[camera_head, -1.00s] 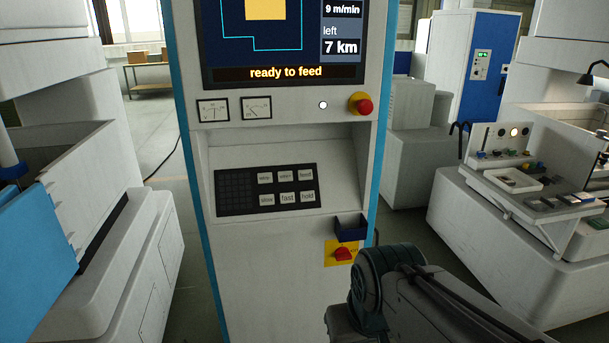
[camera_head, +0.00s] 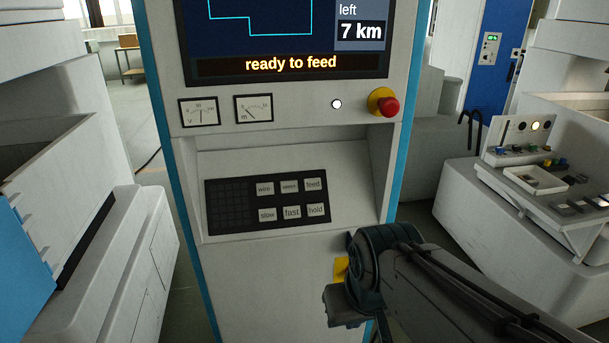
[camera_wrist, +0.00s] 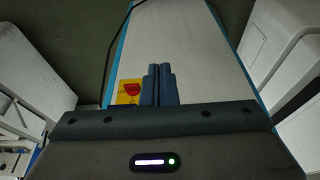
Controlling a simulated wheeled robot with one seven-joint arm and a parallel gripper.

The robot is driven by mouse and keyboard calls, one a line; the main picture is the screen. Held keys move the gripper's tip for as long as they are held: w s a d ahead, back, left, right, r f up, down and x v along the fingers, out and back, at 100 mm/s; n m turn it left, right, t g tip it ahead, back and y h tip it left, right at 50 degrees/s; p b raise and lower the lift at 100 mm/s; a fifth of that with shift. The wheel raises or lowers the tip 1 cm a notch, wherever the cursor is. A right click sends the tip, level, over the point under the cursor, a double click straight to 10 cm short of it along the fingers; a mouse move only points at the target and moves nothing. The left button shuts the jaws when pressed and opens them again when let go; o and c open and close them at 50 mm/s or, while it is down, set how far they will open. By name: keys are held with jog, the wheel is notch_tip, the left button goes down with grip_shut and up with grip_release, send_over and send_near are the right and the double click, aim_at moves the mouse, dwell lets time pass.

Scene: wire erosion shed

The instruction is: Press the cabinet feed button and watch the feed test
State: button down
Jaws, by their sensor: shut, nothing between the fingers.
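The white cabinet (camera_head: 260,285) with blue edges stands in front of me. Its black keypad (camera_head: 230,205) sits on a sloped recessed panel. The feed button (camera_head: 314,184) is the pale key at the keypad's top right. The screen (camera_head: 290,40) above reads "ready to feed" and "left 7 km". In the wrist view my gripper (camera_wrist: 159,72) is shut and empty in front of the cabinet's white face, beside a red rotary switch (camera_wrist: 131,89) on a yellow plate. The keypad is not recognisable in the wrist view. In the head view my arm is at lower right, apart from the keypad.
A red stop button (camera_head: 389,106) on a yellow collar juts out right of a lit white lamp (camera_head: 336,104). Two dial meters (camera_head: 199,112) sit below the screen. White machines (camera_head: 530,215) flank the cabinet on both sides, with narrow floor gaps between.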

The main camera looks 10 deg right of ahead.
aim_at(313, 184)
jog(key=w+d+r+n+t+h+b, duration=0.1)
jog(key=w+d+r+n+h, duration=0.1)
jog(key=w+d+n+h, duration=0.45)
jog(key=w+d+r+n+t+h, duration=0.1)
jog(key=w+d+r+n+h, duration=0.15)
jog(key=n, duration=0.65)
jog(key=w+a+r+n+t, duration=0.3)
jog(key=w+a+n+t, duration=0.1)
jog(key=n, duration=0.4)
jog(key=w+a+r+n+t, duration=0.4)
jog(key=w+a+n+t, duration=0.1)
jog(key=w, duration=0.4)
jog(key=a+n, duration=0.1)
jog(key=n, duration=0.1)
jog(key=shift+w+r+n+t+b, duration=0.2)
jog(key=shift+r+n+t+b, duration=0.1)
jog(key=shift+n, duration=0.05)
jog(key=shift+w+d+f+b, duration=0.1)
jog(key=shift+w+f+b, duration=0.7)
jog(key=shift+w, duration=0.4)
jog(key=shift+w+a+f+b, duration=0.1)
jog(key=shift+w+f+b, duration=0.55)
jog(key=shift+w+f, duration=0.45)
jog(key=shift+w+d+f+b, duration=0.1)
jog(key=shift+w+f+b, duration=0.65)
jog(key=shift+w, duration=0.55)
